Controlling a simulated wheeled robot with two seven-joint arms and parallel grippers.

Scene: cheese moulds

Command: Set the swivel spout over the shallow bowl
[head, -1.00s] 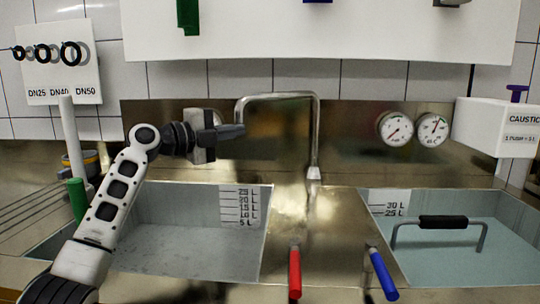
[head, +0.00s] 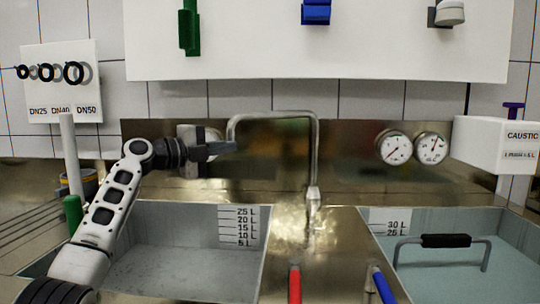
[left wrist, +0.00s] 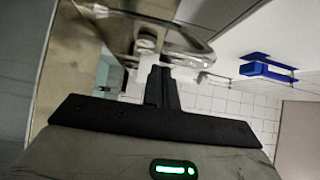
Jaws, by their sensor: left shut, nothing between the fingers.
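The swivel spout (head: 315,155) is a bent metal pipe. It rises from the steel deck between two basins, and its arm reaches left toward the back edge of the left basin (head: 190,258). That basin looks empty, with a 5 to 25 L scale. The right basin (head: 378,226) holds liquid, with 30 and 25 L marks showing. I cannot tell for sure which is the shallow bowl. My left gripper (head: 224,148) is shut and empty at the spout's free end; contact is unclear. In the left wrist view the spout (left wrist: 190,36) curves beyond the fingers (left wrist: 163,72). My right gripper is out of view.
Red (head: 295,284) and blue (head: 383,287) levers stand at the front of the deck. Two gauges (head: 393,146) sit on the backsplash. A white caustic box (head: 490,140) juts out at right.

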